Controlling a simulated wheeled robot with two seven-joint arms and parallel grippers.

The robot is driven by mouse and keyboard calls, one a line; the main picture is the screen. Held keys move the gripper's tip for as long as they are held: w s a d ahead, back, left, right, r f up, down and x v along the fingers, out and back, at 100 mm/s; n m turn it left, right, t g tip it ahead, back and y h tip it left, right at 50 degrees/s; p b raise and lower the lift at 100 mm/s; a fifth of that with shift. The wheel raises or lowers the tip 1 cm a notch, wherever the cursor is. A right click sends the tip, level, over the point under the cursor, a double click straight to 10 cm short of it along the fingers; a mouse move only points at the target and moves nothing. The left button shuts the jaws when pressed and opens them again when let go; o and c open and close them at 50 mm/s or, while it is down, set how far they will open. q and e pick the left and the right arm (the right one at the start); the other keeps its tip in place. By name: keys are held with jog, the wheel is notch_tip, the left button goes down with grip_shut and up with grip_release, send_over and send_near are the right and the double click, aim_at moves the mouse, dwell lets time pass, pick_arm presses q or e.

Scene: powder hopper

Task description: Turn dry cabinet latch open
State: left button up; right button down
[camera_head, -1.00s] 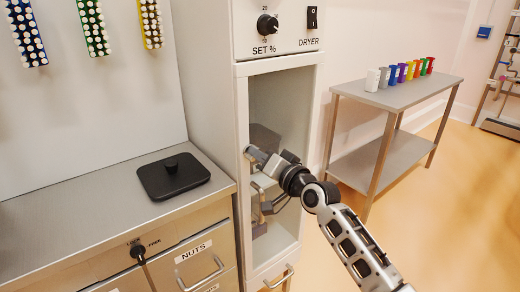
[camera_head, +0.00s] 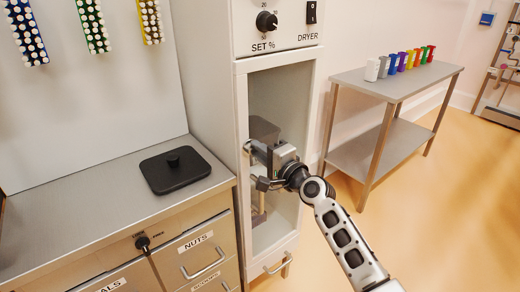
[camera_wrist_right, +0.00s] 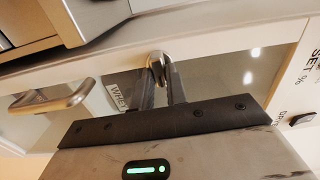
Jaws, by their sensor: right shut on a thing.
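The dry cabinet (camera_head: 240,110) is tall and pale, with a glass door (camera_head: 290,100) whose frame looks shut. Its latch is a small rounded metal piece on the left door frame; in the right wrist view the latch (camera_wrist_right: 156,60) sits between my fingertips. My right gripper (camera_head: 255,153) is at the left door edge, and in the right wrist view its fingers (camera_wrist_right: 160,80) are shut on the latch. In the head view the gripper mostly hides the latch, so its angle is hard to tell. My left gripper is in neither view.
A SET % knob (camera_head: 267,21) and a DRYER switch (camera_head: 311,12) are above the door. A counter with a black lidded tray (camera_head: 175,171) and labelled drawers (camera_head: 203,260) stands to the left. A steel side table (camera_head: 392,82) with several coloured containers is at right.

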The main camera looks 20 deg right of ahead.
jog(key=shift+m, duration=0.3)
jog(key=c, duration=1.4)
grip_release()
jog(key=b+v, duration=0.1)
jog(key=v, duration=1.5)
jog(key=s+a+f+n+g+h, duration=0.1)
jog(key=s+a+f+n+g, duration=0.2)
jog(key=s+f+n, duration=0.5)
jog(key=s+a+f+n+g+h, duration=0.2)
jog(key=s+a+f+n, duration=0.4)
jog(key=f, duration=0.8)
jog(key=s+n+g, duration=0.1)
jog(key=s+n, duration=0.2)
jog(key=s, duration=0.1)
jog(key=shift+a+f+g, duration=0.35)
jog(key=shift+f+g, duration=0.05)
